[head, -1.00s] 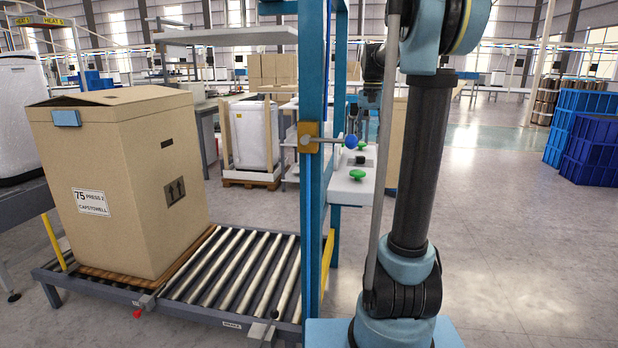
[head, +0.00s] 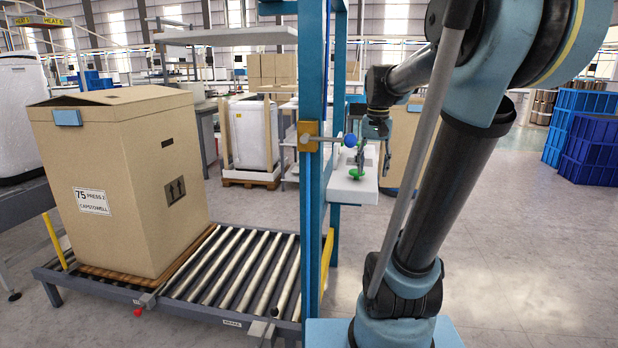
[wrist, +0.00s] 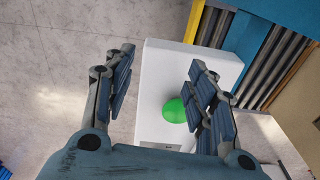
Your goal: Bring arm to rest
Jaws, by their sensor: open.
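My gripper (head: 368,152) is open and empty, pointing down just over a small white console (head: 342,190) beside the blue post. In the wrist view my two fingers (wrist: 164,68) are spread apart above the console's white top (wrist: 160,60). A round green button (wrist: 174,110) shows between them, close to the right finger. It also shows in the head view (head: 354,173), partly hidden by my gripper. From these frames I cannot tell whether a finger touches the button. My arm leans up to the right, and its forearm reaches forward and down to the console.
A blue post (head: 314,130) with a blue knob (head: 350,140) stands left of my arm. A large cardboard box (head: 125,200) sits on the roller conveyor (head: 235,275) at left. Blue crates (head: 590,140) stand far right. Floor (head: 530,270) right of my arm is clear.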

